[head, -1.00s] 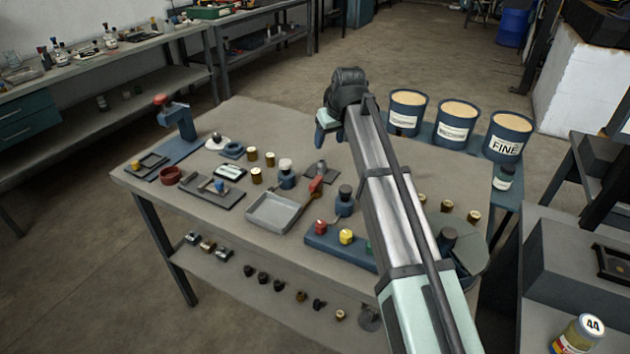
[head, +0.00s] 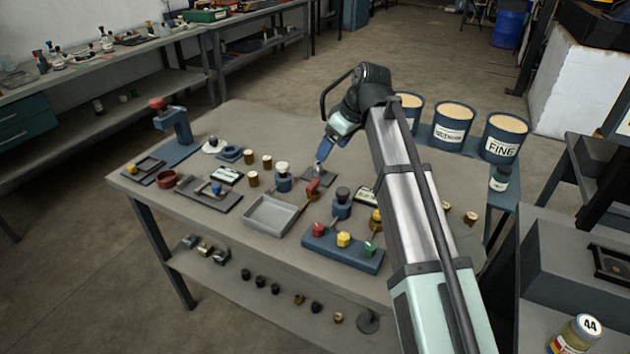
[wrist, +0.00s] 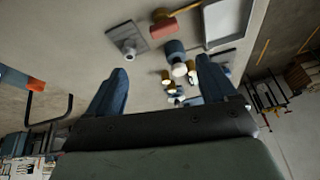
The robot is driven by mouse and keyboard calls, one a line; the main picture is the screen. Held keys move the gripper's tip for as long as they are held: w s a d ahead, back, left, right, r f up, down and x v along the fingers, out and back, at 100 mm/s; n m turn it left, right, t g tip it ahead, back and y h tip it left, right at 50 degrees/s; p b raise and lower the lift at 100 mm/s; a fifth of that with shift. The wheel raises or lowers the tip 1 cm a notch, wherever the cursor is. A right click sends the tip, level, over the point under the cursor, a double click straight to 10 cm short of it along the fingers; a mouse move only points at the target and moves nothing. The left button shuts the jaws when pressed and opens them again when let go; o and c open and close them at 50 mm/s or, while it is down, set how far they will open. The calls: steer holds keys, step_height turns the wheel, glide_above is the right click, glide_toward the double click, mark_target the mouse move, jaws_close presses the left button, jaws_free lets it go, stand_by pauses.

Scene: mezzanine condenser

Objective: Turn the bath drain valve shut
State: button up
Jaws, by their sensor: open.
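A red-handled fitting (head: 313,188) with a brownish stem stands at the far right corner of a shallow grey tray (head: 270,216); it looks like the drain valve on the bath, though I cannot be sure. The red part (wrist: 163,29) and the tray (wrist: 224,22) show at the top of the wrist view. My gripper (head: 323,152) is open and empty, above the table near a dark plate with a grey knob (head: 317,169). The wrist view shows both blue fingers apart (wrist: 163,80), with the red part beyond them, not between them.
A blue block with coloured knobs (head: 342,252) lies in front. Labelled tubs (head: 453,123) stand at the back right. Bare tabletop (head: 270,120) lies behind.

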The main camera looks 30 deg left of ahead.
mark_target(313, 183)
steer(key=a+f, duration=0.1)
steer(key=f, duration=0.3)
steer(key=a+f+n, duration=0.1)
steer(key=a+f, duration=0.1)
steer(key=f, duration=0.2)
steer(key=a+f+n, duration=0.1)
steer(key=a+f, duration=0.1)
steer(key=f, duration=0.2)
steer(key=shift+s+f, duration=0.3)
steer(key=shift+f, duration=0.1)
steer(key=shift+c, duration=0.5)
steer(key=c, duration=1)
steer(key=shift+o, duration=0.2)
